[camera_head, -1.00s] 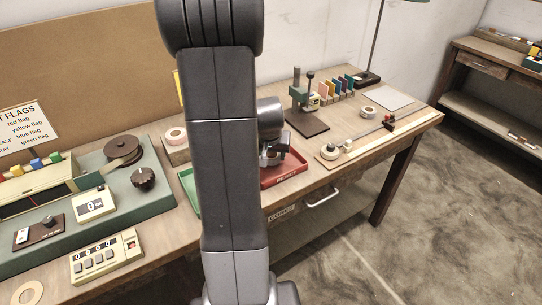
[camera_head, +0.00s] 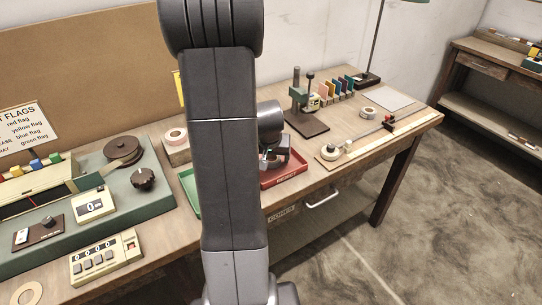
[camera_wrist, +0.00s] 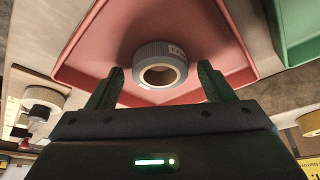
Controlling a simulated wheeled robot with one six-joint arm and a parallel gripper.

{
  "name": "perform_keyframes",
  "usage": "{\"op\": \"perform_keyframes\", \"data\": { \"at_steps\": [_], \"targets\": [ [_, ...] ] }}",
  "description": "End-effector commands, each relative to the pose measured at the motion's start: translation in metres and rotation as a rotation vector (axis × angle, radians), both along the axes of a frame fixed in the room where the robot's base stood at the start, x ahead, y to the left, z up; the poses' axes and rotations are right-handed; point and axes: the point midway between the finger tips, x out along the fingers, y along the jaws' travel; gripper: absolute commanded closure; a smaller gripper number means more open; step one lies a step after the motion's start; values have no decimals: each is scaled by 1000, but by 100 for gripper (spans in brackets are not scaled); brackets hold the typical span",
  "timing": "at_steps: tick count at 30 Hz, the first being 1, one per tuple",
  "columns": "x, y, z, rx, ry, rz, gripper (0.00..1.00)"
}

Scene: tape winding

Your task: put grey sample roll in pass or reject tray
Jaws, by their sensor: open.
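The grey roll (camera_wrist: 150,54) rests on the floor of the red reject tray (camera_wrist: 97,48) in the wrist view, with a pale label on its side. My gripper (camera_wrist: 161,70) is open, with one finger to either side of the roll's near part and gaps between fingers and roll. In the head view my gripper is over the red tray (camera_head: 291,180), partly hidden by my arm. The green tray (camera_wrist: 303,33) is at the right in the wrist view. Part of it shows left of my arm in the head view (camera_head: 189,188).
A green press stand (camera_head: 306,125) stands behind the red tray. A wooden board (camera_head: 372,140) with a roll on it lies to the right. The winding machine (camera_head: 128,200) and a counter box (camera_head: 107,258) are at left. My arm hides the middle of the bench.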

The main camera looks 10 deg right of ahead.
Motion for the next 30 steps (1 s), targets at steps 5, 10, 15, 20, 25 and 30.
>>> {"op": "perform_keyframes", "data": {
  "at_steps": [5, 10, 15, 20, 25, 30],
  "targets": [
    [-8, 3, 23, -1, -4, 0, 25],
    [-19, 6, 53, -1, -6, 0, 25],
    [-30, 10, 81, -1, -5, 0, 25],
    [-38, 12, 100, -1, -4, 1, 25],
    [-43, 14, 110, -1, -1, 1, 25],
    [-44, 14, 112, 0, 0, 0, 25]
  ]
}}
